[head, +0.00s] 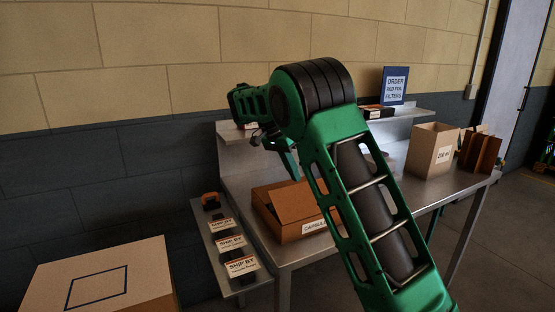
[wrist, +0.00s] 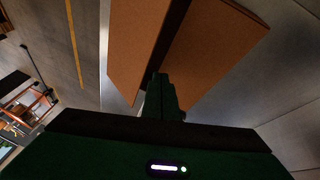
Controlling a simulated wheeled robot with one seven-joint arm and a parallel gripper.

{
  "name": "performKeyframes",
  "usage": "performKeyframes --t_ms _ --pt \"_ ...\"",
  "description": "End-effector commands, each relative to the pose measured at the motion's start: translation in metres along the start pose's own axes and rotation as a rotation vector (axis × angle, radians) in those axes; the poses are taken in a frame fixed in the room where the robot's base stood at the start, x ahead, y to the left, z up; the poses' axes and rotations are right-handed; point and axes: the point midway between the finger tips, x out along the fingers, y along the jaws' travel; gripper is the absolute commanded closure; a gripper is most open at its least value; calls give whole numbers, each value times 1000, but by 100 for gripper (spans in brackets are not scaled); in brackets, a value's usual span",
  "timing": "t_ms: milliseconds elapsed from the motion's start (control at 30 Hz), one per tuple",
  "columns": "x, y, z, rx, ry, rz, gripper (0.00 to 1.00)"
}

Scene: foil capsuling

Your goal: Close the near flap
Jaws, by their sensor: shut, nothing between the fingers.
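The open cardboard carton (head: 287,232), with a white label on its front that starts "CAPSUL", sits on the steel bench. A brown flap (head: 294,203) slants over its top. My green arm hides its right part. My gripper (head: 292,172) points down at the carton's back; its tips are hard to make out there. In the wrist view my gripper (wrist: 160,80) is shut and empty, at a dark gap between two brown panels, one on the left (wrist: 138,50) and one on the right (wrist: 218,48). I cannot tell which panel is the near flap, or whether the fingers touch either.
The bench (head: 450,192) also holds an open tan box (head: 432,155) and a brown box (head: 481,150) at the right. A blue sign (head: 396,85) stands on the shelf behind. A side shelf (head: 234,263) with labelled slots and a large closed carton (head: 100,280) are at the left.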

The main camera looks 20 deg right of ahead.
Motion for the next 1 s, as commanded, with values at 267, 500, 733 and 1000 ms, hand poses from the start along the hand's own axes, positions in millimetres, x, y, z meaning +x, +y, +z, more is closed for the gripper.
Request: performKeyframes --t_ms 267,500,733,1000 --pt "-33 -29 -3 -1 5 -3 100" --pt "-56 -46 -6 1 4 -5 100" --pt "-66 -52 -8 -5 3 -5 100" --pt "-60 -10 -57 -367 -2 -38 100"
